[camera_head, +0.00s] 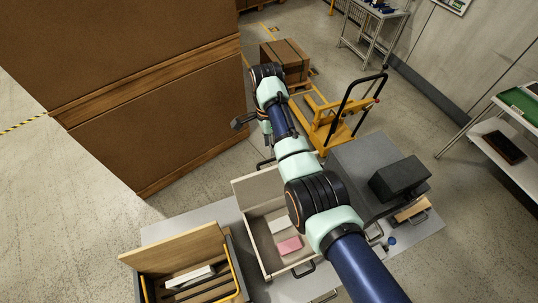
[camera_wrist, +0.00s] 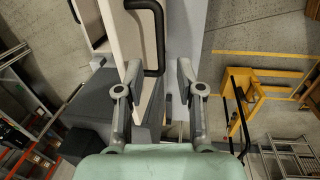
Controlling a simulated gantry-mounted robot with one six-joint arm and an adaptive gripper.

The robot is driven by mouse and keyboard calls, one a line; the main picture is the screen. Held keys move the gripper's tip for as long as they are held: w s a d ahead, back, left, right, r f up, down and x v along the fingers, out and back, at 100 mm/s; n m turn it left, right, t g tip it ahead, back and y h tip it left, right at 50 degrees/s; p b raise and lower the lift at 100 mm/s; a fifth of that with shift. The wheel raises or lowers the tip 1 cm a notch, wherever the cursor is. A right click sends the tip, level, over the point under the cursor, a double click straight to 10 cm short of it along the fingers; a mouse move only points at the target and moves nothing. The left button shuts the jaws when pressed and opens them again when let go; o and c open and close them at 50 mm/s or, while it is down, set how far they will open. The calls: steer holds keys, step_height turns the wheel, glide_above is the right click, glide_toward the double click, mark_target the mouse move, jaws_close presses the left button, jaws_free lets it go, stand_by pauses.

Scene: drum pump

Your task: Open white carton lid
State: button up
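The white carton (camera_head: 258,240) stands at the middle of the table in the head view. Its cream lid (camera_head: 258,187) stands raised at the carton's back side, and the inside is exposed. A pink block (camera_head: 289,246) and a white block (camera_head: 281,226) lie inside. My gripper (camera_head: 252,125) is beyond the lid, partly hidden by my arm. In the wrist view, my gripper (camera_wrist: 158,72) has its two fingers apart. A cream panel (camera_wrist: 122,35) with a black handle (camera_wrist: 156,40) shows by the left finger; I cannot tell whether they touch.
An open wooden box (camera_head: 180,250) holding a white item stands at the left. A dark grey box (camera_head: 370,165) with a black block (camera_head: 400,178) on it stands at the right. Large brown cartons (camera_head: 150,110) rise at the back left. A yellow cart (camera_head: 325,120) stands behind the table.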

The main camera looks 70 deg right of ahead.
mark_target(272, 178)
steer(key=f, duration=0.1)
steer(key=f+p, duration=0.1)
steer(key=f, duration=0.3)
steer(key=shift+s+a+f, duration=0.15)
steer(key=shift+s+a, duration=0.15)
jaws_close()
